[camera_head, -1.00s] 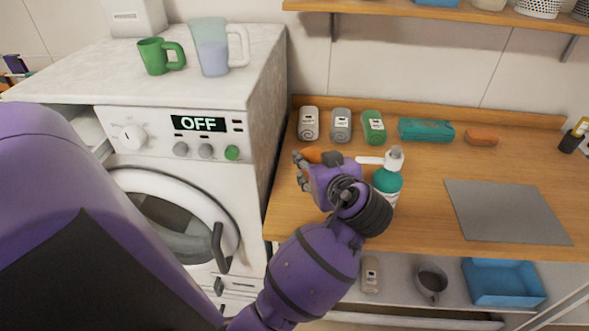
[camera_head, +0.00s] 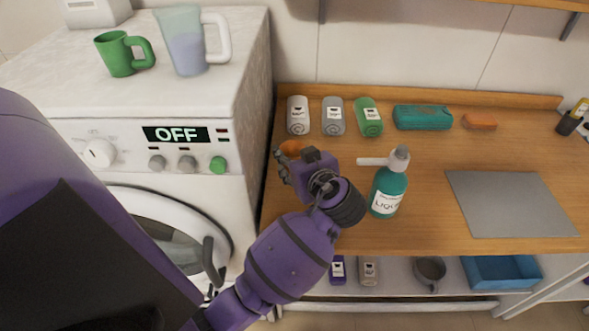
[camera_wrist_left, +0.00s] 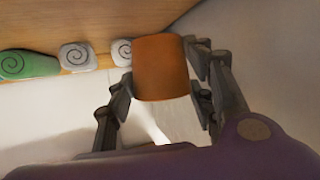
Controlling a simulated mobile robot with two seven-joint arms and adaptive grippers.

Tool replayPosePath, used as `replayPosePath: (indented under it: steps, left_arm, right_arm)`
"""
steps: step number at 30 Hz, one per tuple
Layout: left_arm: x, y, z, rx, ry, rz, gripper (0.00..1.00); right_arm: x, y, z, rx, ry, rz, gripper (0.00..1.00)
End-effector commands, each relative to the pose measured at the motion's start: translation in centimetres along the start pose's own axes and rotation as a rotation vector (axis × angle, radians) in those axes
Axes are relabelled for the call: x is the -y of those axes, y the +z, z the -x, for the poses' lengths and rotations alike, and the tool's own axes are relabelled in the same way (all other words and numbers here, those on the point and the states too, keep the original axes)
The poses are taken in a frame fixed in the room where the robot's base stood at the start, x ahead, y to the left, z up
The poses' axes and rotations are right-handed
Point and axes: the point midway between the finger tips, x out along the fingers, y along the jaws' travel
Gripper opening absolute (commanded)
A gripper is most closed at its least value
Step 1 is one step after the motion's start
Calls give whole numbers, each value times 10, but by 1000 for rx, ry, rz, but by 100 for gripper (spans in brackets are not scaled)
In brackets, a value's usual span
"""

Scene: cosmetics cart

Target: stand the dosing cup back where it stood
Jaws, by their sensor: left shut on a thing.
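The dosing cup is the small orange cup (camera_head: 291,148), in the head view at the left end of the wooden counter (camera_head: 418,160). My left gripper (camera_head: 284,163) is shut on it, and its fingers hide part of the cup. In the left wrist view the orange cup (camera_wrist_left: 160,68) sits between the two fingers. Whether its base touches the counter I cannot tell. A teal pump bottle (camera_head: 388,190) labelled as liquid stands to the right of my left gripper. My right gripper is not in view.
White (camera_head: 298,115), grey (camera_head: 333,116) and green (camera_head: 368,117) packs stand at the counter's back, beside a teal case (camera_head: 422,117) and orange sponge (camera_head: 479,121). A grey mat (camera_head: 510,204) lies right. The washing machine (camera_head: 237,220) borders the counter's left side.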

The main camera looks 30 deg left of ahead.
Motion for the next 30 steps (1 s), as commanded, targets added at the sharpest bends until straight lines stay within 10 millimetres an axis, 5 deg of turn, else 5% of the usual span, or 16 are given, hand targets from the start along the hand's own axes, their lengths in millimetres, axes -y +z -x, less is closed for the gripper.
replayPosePath:
  steps: [10, 24, 25, 30]
  left_arm:
    - [3, 36, -16, -2, 0, -2, 18]
    - [3, 46, -19, 1, 1, 0, 18]
    - [3, 45, -19, 0, 2, 1, 53]
    - [3, 44, -19, -1, 2, 1, 68]
  right_arm:
    - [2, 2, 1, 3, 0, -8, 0]
    - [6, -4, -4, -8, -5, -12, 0]
    - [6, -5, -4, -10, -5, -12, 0]
    - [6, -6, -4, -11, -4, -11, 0]
